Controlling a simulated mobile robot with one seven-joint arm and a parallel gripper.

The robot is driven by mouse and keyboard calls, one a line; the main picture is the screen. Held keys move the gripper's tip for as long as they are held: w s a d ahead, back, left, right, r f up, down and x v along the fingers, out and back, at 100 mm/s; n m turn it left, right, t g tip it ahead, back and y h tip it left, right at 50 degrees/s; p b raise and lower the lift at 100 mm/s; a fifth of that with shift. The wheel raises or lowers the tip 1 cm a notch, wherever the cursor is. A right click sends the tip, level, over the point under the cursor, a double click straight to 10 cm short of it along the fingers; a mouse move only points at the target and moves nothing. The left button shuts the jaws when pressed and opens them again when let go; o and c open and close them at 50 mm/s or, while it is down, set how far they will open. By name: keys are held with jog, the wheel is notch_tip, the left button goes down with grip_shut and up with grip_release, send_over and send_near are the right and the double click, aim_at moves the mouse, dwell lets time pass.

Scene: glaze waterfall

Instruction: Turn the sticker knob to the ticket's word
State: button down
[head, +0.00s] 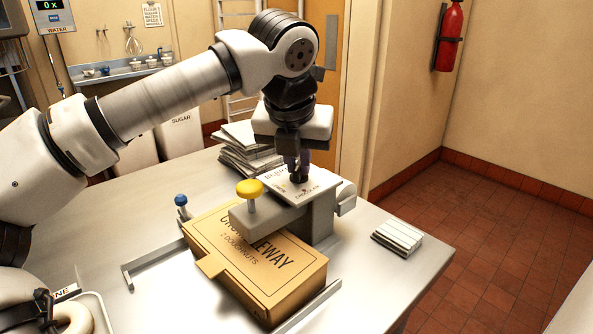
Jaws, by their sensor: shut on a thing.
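The sticker knob (299,178) is a small dark knob on a tilted white plate (318,185) with printed words, on top of a grey machine (322,222). My gripper (297,168) points straight down and is shut on the knob. The fingers hide most of the knob and part of the plate's lettering. The words are too small to read surely, and I cannot tell which one the knob points to. No ticket is clearly readable.
A brown doughnut box (285,278) lies under the machine's yellow-knobbed arm (249,190), between metal guide rails. A paper stack (246,150) stands behind. White cards (398,236) lie at right. A tray with a doughnut (74,318) is at lower left.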

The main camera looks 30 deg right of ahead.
jog(key=shift+s+d+n+t+y+b, duration=0.1)
jog(key=shift+n+t+y+b, duration=0.3)
jog(key=shift+n, duration=0.9)
jog(key=c, duration=1.5)
grip_release()
jog(key=shift+o, duration=0.2)
jog(key=shift+r, duration=0.1)
jog(key=p+v, duration=0.1)
jog(key=v, duration=1.2)
jog(key=shift+r, duration=0.35)
jog(key=shift+s, duration=0.15)
